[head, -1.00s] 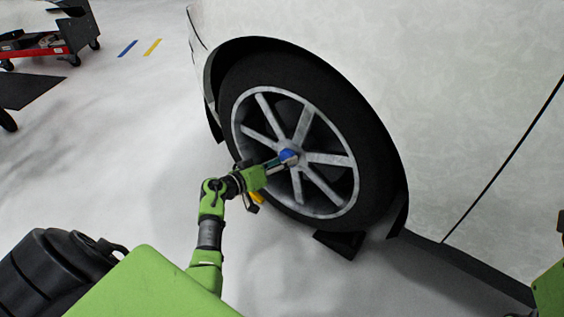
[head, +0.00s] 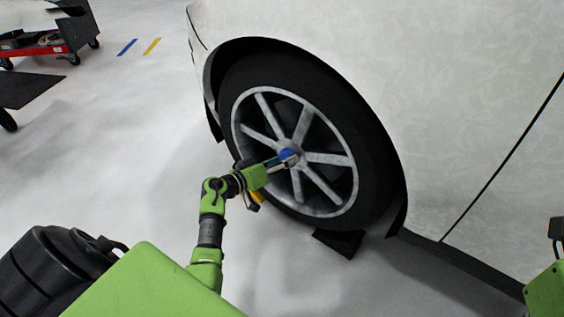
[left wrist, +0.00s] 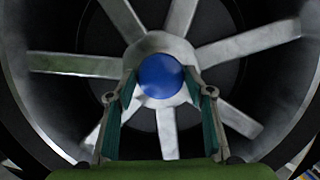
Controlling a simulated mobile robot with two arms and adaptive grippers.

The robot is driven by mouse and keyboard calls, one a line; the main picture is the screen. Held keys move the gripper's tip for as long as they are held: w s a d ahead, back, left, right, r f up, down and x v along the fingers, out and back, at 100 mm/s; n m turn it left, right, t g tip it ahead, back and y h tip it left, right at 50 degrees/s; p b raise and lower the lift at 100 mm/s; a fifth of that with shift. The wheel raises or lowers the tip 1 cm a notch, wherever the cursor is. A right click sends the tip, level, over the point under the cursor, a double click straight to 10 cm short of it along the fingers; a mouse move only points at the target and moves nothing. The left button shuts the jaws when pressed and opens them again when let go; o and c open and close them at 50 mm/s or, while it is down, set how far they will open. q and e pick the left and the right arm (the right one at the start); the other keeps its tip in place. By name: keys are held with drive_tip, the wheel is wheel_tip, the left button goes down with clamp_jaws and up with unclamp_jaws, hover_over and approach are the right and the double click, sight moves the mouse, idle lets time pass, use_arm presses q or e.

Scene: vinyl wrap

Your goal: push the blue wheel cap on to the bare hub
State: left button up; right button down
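The blue wheel cap (head: 287,155) is at the centre of the silver spoked wheel (head: 308,158). In the left wrist view the cap (left wrist: 160,76) shows as a round blue disc in front of the hub (left wrist: 160,44), covering its middle. Whether it is seated or just in front of the hub I cannot tell. My left gripper (head: 283,160) reaches in from the left, its fingertips at the cap. In the left wrist view its two fingers (left wrist: 160,88) stand apart, one at each side of the cap's edge, seemingly gripping it. My right gripper is not in view.
The black tyre (head: 375,165) and the white car body (head: 450,90) surround the wheel. A black wedge (head: 338,243) lies on the floor under the tyre. A red and black cart (head: 45,45) stands far left.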

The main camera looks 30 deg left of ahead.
use_arm(q)
drive_tip(key=shift+o, duration=1)
drive_tip(key=shift+w, duration=0.1)
